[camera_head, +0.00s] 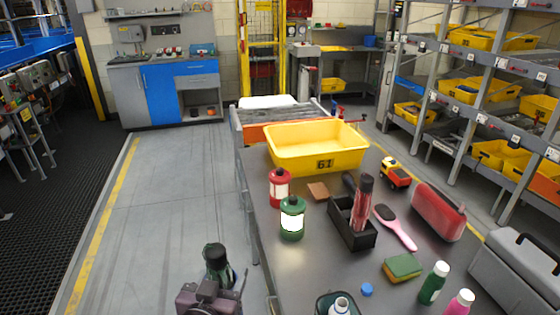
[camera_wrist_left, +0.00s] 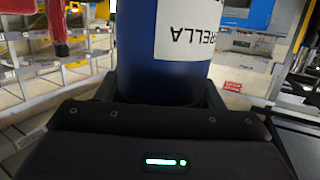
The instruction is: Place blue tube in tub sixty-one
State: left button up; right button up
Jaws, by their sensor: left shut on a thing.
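The blue tube (camera_wrist_left: 165,45), with a white label whose lettering reads upside down, fills the upper middle of the left wrist view. My left gripper (camera_head: 212,290) is shut on it. In the head view the tube shows only as a dark upright shape with a black top (camera_head: 215,255), left of the table and clear of it. The yellow tub marked 61 (camera_head: 290,158) stands at the far end of the table, up and to the right of my left gripper. Its visible inside looks empty. My right gripper is not in view.
Red (camera_head: 279,188) and green (camera_head: 292,220) canisters stand in front of the tub. A black holder (camera_head: 345,228) with a red tube, a pink brush (camera_head: 396,228), a red case (camera_head: 438,212), a toy truck (camera_head: 396,173), a sponge (camera_head: 403,267) and bottles crowd the table. The floor at left is clear.

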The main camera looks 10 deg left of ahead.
aim_at(309, 150)
jog(key=j+u, duration=0.2)
jog(key=u, duration=0.2)
jog(key=j+u, duration=0.15)
jog(key=u, duration=0.3)
jog(key=j+u, duration=0.2)
jog(key=u, duration=0.2)
jog(key=i+j+u, duration=0.25)
jog(key=i+j, duration=0.35)
jog(key=i+z, duration=0.7)
jog(key=i+j+z, duration=0.1)
jog(key=i+z, duration=0.45)
jog(key=z, duration=0.25)
jog(key=i+j+z, duration=0.1)
jog(key=z, duration=0.4)
jog(key=i+j+z, duration=0.2)
jog(key=z, duration=0.25)
jog(key=i+j+z, duration=0.15)
jog(key=z, duration=0.3)
jog(key=k+j, duration=0.05)
